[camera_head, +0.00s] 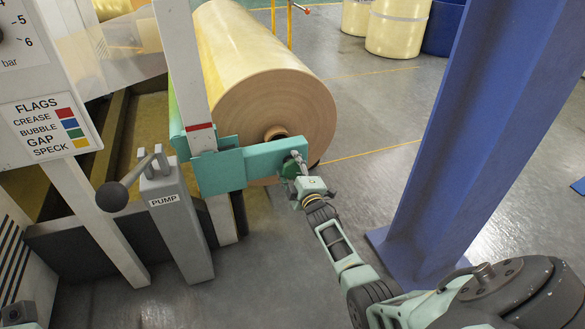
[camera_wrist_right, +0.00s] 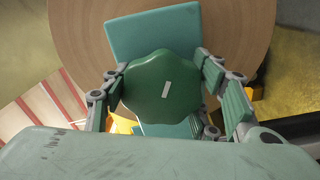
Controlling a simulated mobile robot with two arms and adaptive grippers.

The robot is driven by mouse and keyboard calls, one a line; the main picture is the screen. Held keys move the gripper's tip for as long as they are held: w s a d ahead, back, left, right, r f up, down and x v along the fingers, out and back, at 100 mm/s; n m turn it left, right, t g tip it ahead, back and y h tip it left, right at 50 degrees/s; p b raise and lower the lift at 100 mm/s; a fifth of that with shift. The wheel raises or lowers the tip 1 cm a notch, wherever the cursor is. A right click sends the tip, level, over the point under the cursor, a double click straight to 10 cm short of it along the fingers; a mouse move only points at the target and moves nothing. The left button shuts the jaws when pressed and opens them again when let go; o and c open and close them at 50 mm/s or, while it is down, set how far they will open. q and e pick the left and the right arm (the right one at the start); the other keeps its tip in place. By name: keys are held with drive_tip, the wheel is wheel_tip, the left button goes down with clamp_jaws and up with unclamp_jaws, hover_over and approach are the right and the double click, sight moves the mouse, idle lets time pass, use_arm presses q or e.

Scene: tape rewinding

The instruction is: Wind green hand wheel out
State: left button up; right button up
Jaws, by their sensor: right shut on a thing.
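The green hand wheel (camera_head: 288,168) sits at the right end of a teal bracket (camera_head: 219,171), in front of the big roll. In the right wrist view the wheel (camera_wrist_right: 160,88) is a lobed green disc seen face on, with a small pale, tilted mark near its middle. My right gripper (camera_head: 299,170) is at the wheel, with its fingers around the rim. In the wrist view its fingers (camera_wrist_right: 164,95) lie on the wheel's left and right sides, shut on it. The wheel's back and shaft are hidden. I make out no left gripper.
A large yellowish roll (camera_head: 262,80) stands behind the bracket. A grey PUMP post (camera_head: 178,224) with a ball-ended lever (camera_head: 112,196) is to the left. A blue column (camera_head: 462,140) rises at the right. Grey floor (camera_head: 370,180) lies open between bracket and column.

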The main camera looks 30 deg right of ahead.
drive_tip(key=shift+s+d+f+n, duration=0.15)
drive_tip(key=shift+f+n, duration=0.15)
drive_tip(key=shift+n, duration=0.1)
drive_tip(key=shift+d+r, duration=0.1)
